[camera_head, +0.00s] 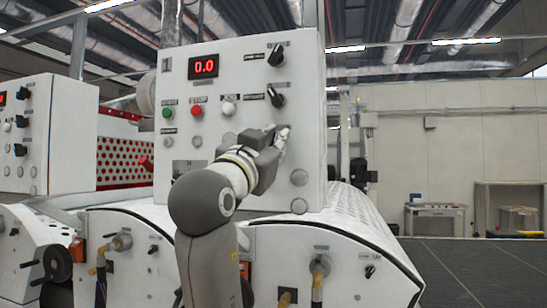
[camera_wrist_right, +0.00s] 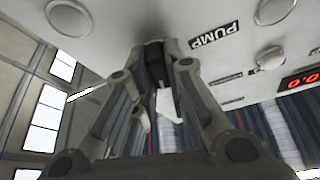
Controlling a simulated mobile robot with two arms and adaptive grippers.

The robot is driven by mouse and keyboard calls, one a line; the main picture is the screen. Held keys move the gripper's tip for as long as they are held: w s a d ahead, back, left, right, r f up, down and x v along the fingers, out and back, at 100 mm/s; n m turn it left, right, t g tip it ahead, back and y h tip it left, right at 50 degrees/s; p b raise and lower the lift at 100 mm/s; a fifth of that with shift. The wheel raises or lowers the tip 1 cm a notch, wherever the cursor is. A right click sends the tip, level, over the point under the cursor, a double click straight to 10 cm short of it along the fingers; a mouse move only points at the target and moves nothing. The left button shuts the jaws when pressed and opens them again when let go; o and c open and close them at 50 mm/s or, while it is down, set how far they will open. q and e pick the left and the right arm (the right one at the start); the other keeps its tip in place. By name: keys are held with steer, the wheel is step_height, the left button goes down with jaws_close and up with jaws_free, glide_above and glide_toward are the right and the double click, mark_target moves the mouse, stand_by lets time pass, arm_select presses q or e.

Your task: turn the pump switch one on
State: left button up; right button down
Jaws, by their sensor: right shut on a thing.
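The white control panel (camera_head: 235,85) faces me in the head view. My right gripper (camera_head: 279,141) reaches up to its right side, below two black rotary switches, and hides the spot behind it. In the right wrist view a PUMP label (camera_wrist_right: 214,34) is on the panel beside my right gripper (camera_wrist_right: 157,92). Its fingers are shut on a dark knob, the pump switch (camera_wrist_right: 154,62), which is mostly covered by the fingers. I cannot tell which way the knob points. My left gripper is not in view.
The panel also carries a red 0.0 display (camera_head: 204,67), a green button (camera_head: 167,112), a red button (camera_head: 197,112) and a white button (camera_head: 229,108). The rotary switches (camera_head: 276,55) and (camera_head: 276,95) sit close above my gripper. Open floor (camera_head: 480,265) lies to the right.

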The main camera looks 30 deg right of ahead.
steer(key=shift+m+g+h+b, duration=0.3)
steer(key=shift+m+g, duration=0.4)
steer(key=shift+m, duration=0.9)
steer(key=c, duration=1.5)
jaws_free()
steer(key=shift+o, duration=0.2)
steer(key=v, duration=0.7)
steer(key=shift+a, duration=0.25)
steer(key=shift+s, duration=0.1)
